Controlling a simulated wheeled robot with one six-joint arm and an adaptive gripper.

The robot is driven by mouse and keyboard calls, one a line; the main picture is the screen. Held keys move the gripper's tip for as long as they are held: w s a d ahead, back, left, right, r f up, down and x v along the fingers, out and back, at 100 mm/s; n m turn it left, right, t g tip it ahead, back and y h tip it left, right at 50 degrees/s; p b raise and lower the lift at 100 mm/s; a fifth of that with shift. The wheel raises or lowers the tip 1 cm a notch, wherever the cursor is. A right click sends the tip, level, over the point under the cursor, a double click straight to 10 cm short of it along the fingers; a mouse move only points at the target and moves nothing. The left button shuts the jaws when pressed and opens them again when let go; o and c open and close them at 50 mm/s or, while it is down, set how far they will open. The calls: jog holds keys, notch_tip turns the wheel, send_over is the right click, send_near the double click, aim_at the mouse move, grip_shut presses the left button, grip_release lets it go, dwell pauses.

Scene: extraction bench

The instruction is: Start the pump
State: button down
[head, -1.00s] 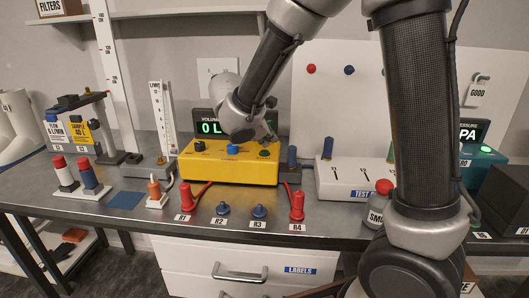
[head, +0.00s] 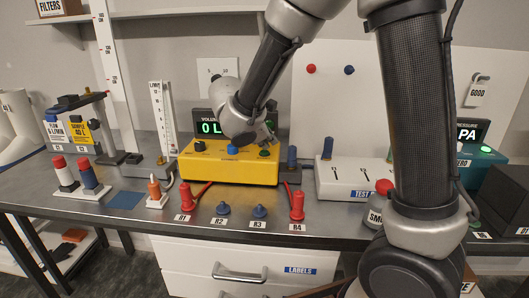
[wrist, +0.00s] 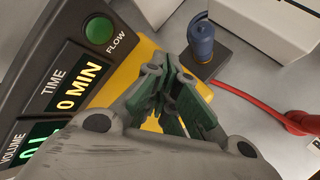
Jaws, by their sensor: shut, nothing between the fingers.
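The yellow pump unit (head: 215,172) stands on the bench with a black knob (head: 199,145), a blue knob (head: 233,149) and a green button (head: 264,153) on top. Its display (head: 209,128) reads zero volume. In the wrist view the display shows 0 MIN (wrist: 82,92), and a round green lamp (wrist: 98,32) sits beside the word FLOW. My gripper (head: 270,138) is over the right end of the unit, just above the green button. Its fingers (wrist: 168,100) are shut and empty in the wrist view and hide the button there. I cannot tell whether they touch it.
Red posts R1 (head: 186,198) and R4 (head: 297,207) and blue plugs R2 (head: 223,209) and R3 (head: 259,211) line the front. A blue-capped plug (head: 292,157) stands right of the pump. A white test box (head: 340,180) is further right.

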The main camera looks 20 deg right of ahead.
aim_at(267, 152)
jog(key=shift+f, duration=0.4)
dwell(0.3)
jog(key=shift+r, duration=0.85)
jog(key=shift+r, duration=2.5)
